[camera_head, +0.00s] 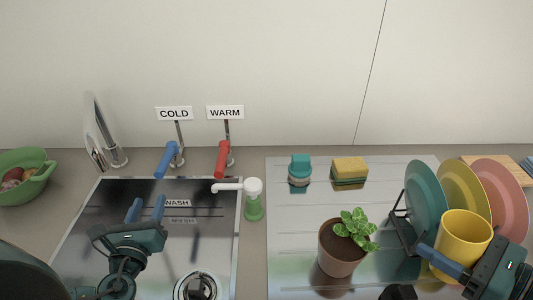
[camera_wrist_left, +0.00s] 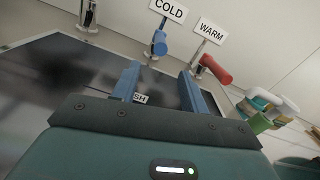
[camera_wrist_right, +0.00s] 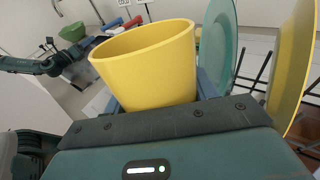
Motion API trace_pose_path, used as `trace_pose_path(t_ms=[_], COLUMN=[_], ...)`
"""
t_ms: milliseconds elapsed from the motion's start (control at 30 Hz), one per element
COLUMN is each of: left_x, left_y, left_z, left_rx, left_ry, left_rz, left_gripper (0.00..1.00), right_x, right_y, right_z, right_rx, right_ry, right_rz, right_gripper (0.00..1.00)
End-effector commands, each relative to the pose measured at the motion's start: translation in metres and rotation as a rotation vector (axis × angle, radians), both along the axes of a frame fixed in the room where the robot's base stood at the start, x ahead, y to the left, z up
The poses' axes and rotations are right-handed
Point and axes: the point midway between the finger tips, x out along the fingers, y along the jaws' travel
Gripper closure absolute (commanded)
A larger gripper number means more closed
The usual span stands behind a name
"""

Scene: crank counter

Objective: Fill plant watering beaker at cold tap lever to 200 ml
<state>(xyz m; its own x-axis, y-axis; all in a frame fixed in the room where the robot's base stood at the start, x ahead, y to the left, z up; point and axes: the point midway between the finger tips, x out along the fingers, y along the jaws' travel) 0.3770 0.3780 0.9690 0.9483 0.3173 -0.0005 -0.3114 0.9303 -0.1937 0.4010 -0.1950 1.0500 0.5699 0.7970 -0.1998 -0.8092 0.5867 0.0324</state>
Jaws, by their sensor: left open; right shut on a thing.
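The blue cold tap lever (camera_head: 166,160) sits under the COLD label (camera_head: 174,113) and also shows in the left wrist view (camera_wrist_left: 159,43). My left gripper (camera_head: 146,209) is open and empty over the sink, apart from the lever and in front of it. A yellow beaker (camera_head: 462,240) is upright at the right, in front of the plate rack. My right gripper (camera_head: 440,261) is shut on it; in the right wrist view the beaker (camera_wrist_right: 148,68) fills the space between the fingers. Its inside bottom and any scale marks are hidden.
The red lever (camera_head: 222,160) is right of the blue one; a steel faucet (camera_head: 117,153) stands left. A soap dispenser (camera_head: 253,200) is at the sink's (camera_head: 240,235) right edge. A potted plant (camera_head: 340,262), sponge (camera_head: 349,170), brush (camera_head: 300,168) and racked plates (camera_head: 425,200) occupy the right.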

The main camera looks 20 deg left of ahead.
Motion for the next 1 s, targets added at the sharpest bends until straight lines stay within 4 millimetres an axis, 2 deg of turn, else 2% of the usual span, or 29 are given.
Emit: trace_pose_path(t_ms=[400, 600, 800, 1000], left_x=[0.070, 0.095, 0.106, 0.107], left_y=[0.023, 0.032, 0.035, 0.035], left_z=[0.002, 0.001, 0.000, 0.000], left_rx=[0.000, 0.000, -0.001, -0.001], left_ry=[-0.003, -0.002, 0.001, 0.002], left_rz=[0.002, 0.001, 0.001, 0.000], left_gripper=[0.56, 0.56, 0.56, 0.56], right_x=[0.000, 0.000, 0.000, 0.000], right_y=[0.000, 0.000, 0.000, 0.000], right_z=[0.007, 0.009, 0.009, 0.009], right_rx=[0.000, 0.000, 0.000, 0.000], right_ry=[-0.001, -0.001, -0.001, -0.001], right_rz=[0.000, 0.000, 0.000, 0.000], right_gripper=[0.73, 0.73, 0.73, 0.73])
